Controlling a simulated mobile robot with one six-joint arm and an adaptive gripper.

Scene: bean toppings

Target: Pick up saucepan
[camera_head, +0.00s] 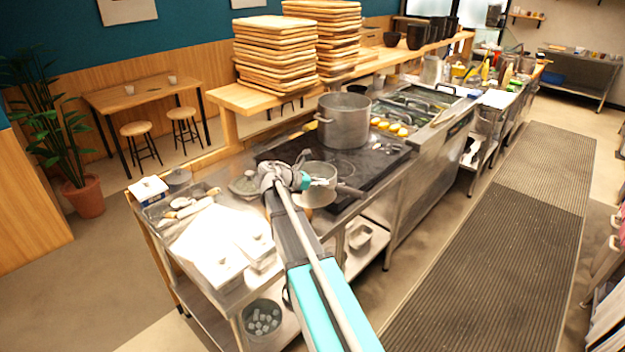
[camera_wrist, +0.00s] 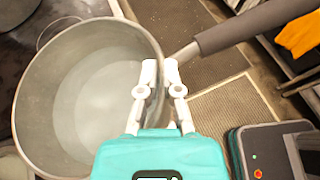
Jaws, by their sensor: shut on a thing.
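The saucepan (camera_head: 319,174) is a grey metal pan with a long dark handle, over the near-left part of the black cooktop in the head view. In the wrist view the saucepan (camera_wrist: 52,95) fills the left side and looks empty, with its handle (camera_wrist: 250,27) reaching to the upper right. My gripper (camera_head: 300,180) is at the near-left side of the pan. In the wrist view my gripper (camera_wrist: 163,82) has its two fingers shut on the pan's rim, one on each side of the wall, near the handle's root. I cannot tell whether the pan touches the cooktop.
A large stockpot (camera_head: 343,122) stands on the cooktop (camera_head: 375,158) behind the saucepan. A lidded pot (camera_head: 245,184) is left of my gripper. White containers (camera_head: 215,240) crowd the near counter. Stacked wooden trays (camera_head: 275,55) stand on the shelf. The floor mat (camera_head: 480,250) is clear.

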